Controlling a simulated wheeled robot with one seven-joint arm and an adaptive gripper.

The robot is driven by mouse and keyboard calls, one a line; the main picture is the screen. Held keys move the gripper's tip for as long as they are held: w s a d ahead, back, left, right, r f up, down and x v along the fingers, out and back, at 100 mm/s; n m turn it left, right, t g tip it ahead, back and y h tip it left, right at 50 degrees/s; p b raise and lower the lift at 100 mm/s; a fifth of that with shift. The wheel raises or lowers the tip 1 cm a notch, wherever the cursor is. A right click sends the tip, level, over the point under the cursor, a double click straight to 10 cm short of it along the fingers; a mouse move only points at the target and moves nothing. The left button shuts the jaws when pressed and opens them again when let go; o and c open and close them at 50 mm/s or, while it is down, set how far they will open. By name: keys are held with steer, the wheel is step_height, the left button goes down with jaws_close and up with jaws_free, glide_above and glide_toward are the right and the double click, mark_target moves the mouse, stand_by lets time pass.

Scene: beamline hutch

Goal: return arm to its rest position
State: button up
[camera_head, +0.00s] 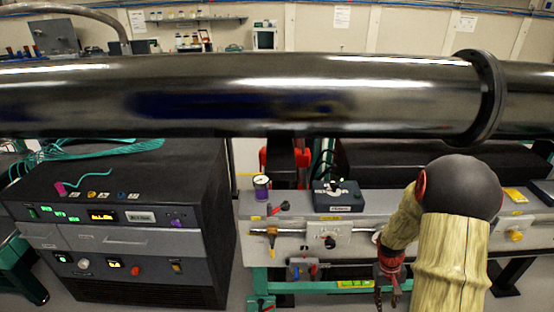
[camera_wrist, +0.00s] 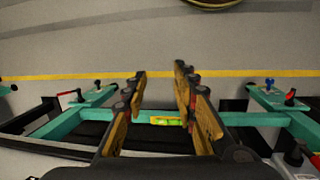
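My arm shows at the right of the head view, with pale ribbed links and a dark rounded joint, in front of the grey bench (camera_head: 372,205). My gripper (camera_head: 387,298) hangs at the bench's front side, pointing down, at the lower edge of the view. In the wrist view my gripper (camera_wrist: 160,76) has its two yellow-and-black fingers apart with nothing held between them. Below them are a teal frame (camera_wrist: 75,124) and the floor (camera_wrist: 60,45). Part of the bench front is hidden behind my arm.
A thick dark pipe (camera_head: 250,95) crosses the whole head view above the bench. A black instrument cabinet (camera_head: 110,215) stands at the left. A small control box (camera_head: 338,196) and a purple gauge (camera_head: 261,187) are on the bench. A yellow floor line (camera_wrist: 230,73) crosses the wrist view.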

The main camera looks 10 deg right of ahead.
steer(key=s+a+r+n+t+p, duration=0.1)
steer(key=s+a+r+t, duration=0.1)
steer(key=a+r, duration=0.7)
steer(key=s+a+r+n+t+y+p, duration=0.1)
steer(key=s+a+r+t, duration=0.2)
steer(key=a+r, duration=0.7)
steer(key=s+a+r+n+t+p, duration=0.1)
steer(key=s+a+r, duration=0.4)
steer(key=r, duration=1.5)
steer(key=a+t+p, duration=0.1)
steer(key=a, duration=0.3)
steer(key=shift+s+a+r+t, duration=0.3)
steer(key=shift+s+a+r, duration=0.05)
steer(key=shift+r, duration=0.05)
steer(key=shift+d, duration=0.15)
